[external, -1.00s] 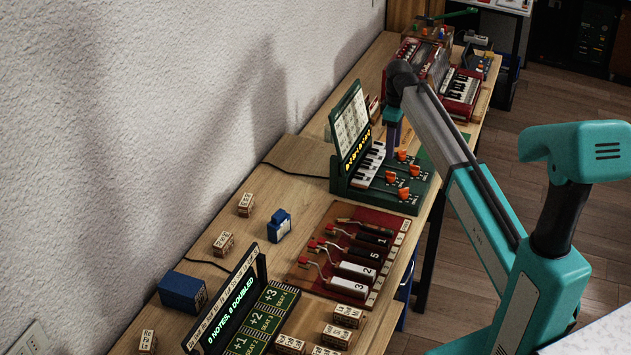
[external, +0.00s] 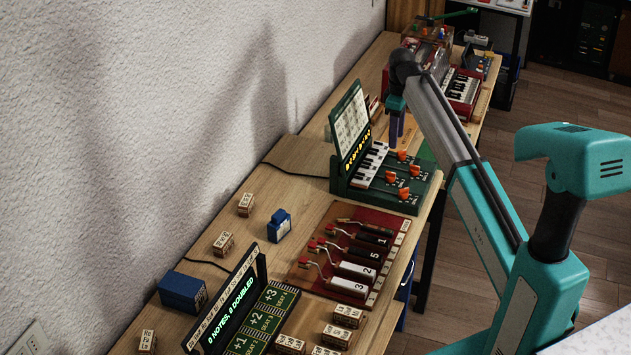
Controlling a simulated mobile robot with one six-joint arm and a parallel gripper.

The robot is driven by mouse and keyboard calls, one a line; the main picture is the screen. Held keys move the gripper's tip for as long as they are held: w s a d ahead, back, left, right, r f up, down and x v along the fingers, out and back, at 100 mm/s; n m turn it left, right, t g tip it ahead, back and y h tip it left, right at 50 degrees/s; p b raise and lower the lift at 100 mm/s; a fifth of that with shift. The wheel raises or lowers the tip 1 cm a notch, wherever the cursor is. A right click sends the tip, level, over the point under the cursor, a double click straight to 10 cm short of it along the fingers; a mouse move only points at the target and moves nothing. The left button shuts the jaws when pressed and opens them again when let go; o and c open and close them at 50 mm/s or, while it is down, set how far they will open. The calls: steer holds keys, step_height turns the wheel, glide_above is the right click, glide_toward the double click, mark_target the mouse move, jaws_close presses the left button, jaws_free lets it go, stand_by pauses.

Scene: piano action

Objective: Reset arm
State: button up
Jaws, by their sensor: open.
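My gripper (external: 396,132) hangs at the end of my teal and grey arm, pointing down. It is open and holds nothing that I can see. It is just behind the green piano unit (external: 405,203), above or beside its far end; the exact height cannot be told. The unit has white and black keys, orange-topped levers and an upright panel with a lit yellow line.
A red board (external: 318,262) with numbered keys lies nearer the camera. A green display unit (external: 262,318) reads "0 notes, 0 doubled". Wooden blocks (external: 246,204) and a blue block (external: 279,225) stand near the wall. A red keyboard (external: 461,88) sits farther back.

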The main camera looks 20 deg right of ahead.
steer(key=s+d+f+m, duration=0.1)
steer(key=s+d+f, duration=0.2)
steer(key=d+f, duration=0.35)
steer(key=s+d+f+h, duration=0.1)
steer(key=s+d+f, duration=0.35)
steer(key=f, duration=0.35)
steer(key=s+d+f+m, duration=0.1)
steer(key=s+d+f, duration=0.2)
steer(key=d+f, duration=0.4)
steer(key=s+a+f+m+g+y+p, duration=0.1)
steer(key=s+a+f, duration=0.25)
steer(key=f, duration=0.35)
steer(key=s+a+f+p, duration=0.1)
steer(key=s+a+f, duration=0.2)
steer(key=s+f, duration=0.3)
steer(key=s+a+f+m+g+p, duration=0.1)
steer(key=s+a+f, duration=0.4)
steer(key=s, duration=0.5)
steer(key=s+a+f+m+g+p, duration=0.1)
steer(key=s+a+f, duration=0.4)
steer(key=s, duration=0.6)
steer(key=s+a+f+m+g+p, duration=0.2)
steer(key=s+a+f+m, duration=0.2)
steer(key=s+a, duration=0.3)
steer(key=s+f, duration=0.1)
steer(key=s, duration=0.3)
steer(key=shift+a+f, duration=0.25)
steer(key=shift+f, duration=0.15)
